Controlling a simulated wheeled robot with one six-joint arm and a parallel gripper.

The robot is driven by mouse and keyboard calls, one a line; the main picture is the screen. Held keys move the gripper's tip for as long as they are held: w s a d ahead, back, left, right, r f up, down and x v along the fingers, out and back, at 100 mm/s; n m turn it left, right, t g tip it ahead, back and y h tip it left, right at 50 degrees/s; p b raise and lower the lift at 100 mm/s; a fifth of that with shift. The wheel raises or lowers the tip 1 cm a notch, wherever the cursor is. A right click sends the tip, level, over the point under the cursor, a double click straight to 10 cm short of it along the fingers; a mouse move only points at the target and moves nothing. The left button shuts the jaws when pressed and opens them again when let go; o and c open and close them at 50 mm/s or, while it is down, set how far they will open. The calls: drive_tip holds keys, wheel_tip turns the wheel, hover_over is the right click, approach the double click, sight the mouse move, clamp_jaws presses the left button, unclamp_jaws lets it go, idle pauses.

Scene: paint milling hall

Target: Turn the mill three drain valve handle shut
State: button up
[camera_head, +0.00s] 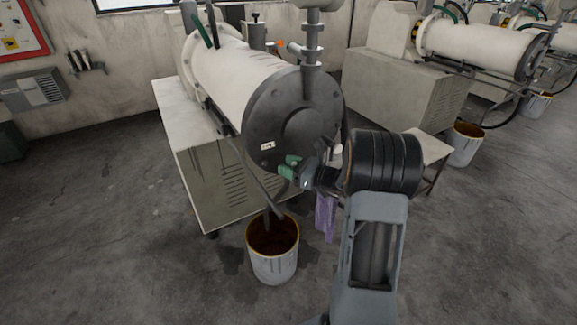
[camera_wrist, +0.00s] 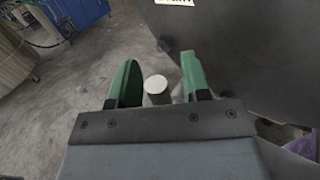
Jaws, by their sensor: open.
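The mill (camera_head: 240,80) has a cream barrel and a dark round end plate (camera_head: 300,118) with a small white label. My gripper (camera_head: 288,168) is at the lower part of that plate, its green fingers pointing left. In the wrist view my gripper (camera_wrist: 159,66) is open. A pale round-ended rod, seemingly the drain valve handle (camera_wrist: 156,86), stands between the fingers, with a visible gap to the right finger. Contact with the left finger cannot be told. In the head view my gripper and wrist hide the handle and most of the valve.
A bucket (camera_head: 272,268) with a brown-stained inside stands below the drain chute (camera_head: 274,210). A purple cloth (camera_head: 326,215) hangs beside my arm. A small table (camera_head: 432,150) and another mill (camera_head: 470,45) are at the right. The floor at the left is clear.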

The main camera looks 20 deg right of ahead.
clamp_jaws()
idle(0.5)
